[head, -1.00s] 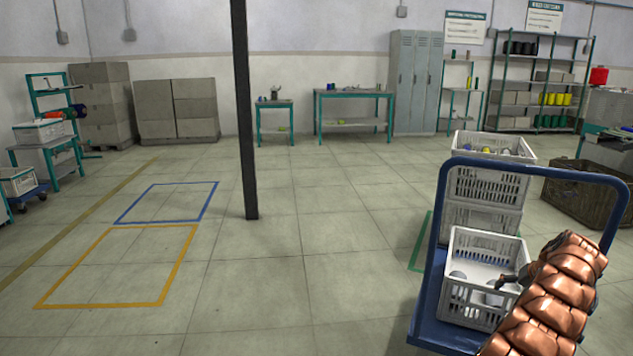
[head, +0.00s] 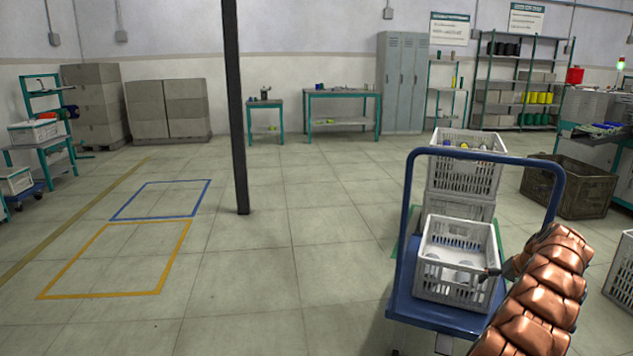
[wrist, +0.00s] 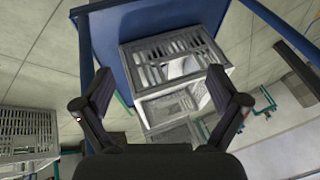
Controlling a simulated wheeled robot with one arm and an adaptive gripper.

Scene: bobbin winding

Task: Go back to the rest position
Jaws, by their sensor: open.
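My gripper (wrist: 162,95) is open in the wrist view, with its two black fingers apart and nothing between their tips. In the head view its dark end (head: 492,273) shows small, in front of the right side of a white crate (head: 428,284). My copper-coloured arm covers the lower right there. The crate stands on a blue trolley (head: 420,312) and holds several pale round items. It also shows in the wrist view (wrist: 150,52), beyond the fingers. I cannot tell the exact gap between gripper and crate.
Stacked white crates (head: 463,178) stand behind the trolley. A brown crate (head: 590,188) and another white crate (head: 622,275) are at the right. A dark post (head: 236,110) stands left of centre. The floor with yellow (head: 165,275) and blue outlines is clear.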

